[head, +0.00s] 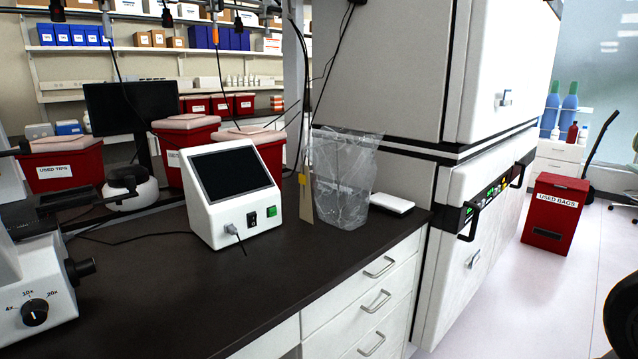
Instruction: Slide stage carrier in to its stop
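A white microscope-like instrument (38,285) stands at the left edge, cut off by the picture, with a black knob marked 4x, 10x and 20x. A dark flat stage (62,201) juts out above its body. I cannot make out which part of it is the stage carrier, or how far in the carrier sits. My gripper is not in view.
A white box with a dark screen (235,178) stands mid-counter. A clear plastic bag (345,180) stands to its right, before a tall white cabinet (505,70). Red bins (68,165) line the back. The dark counter (190,300) is clear in front.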

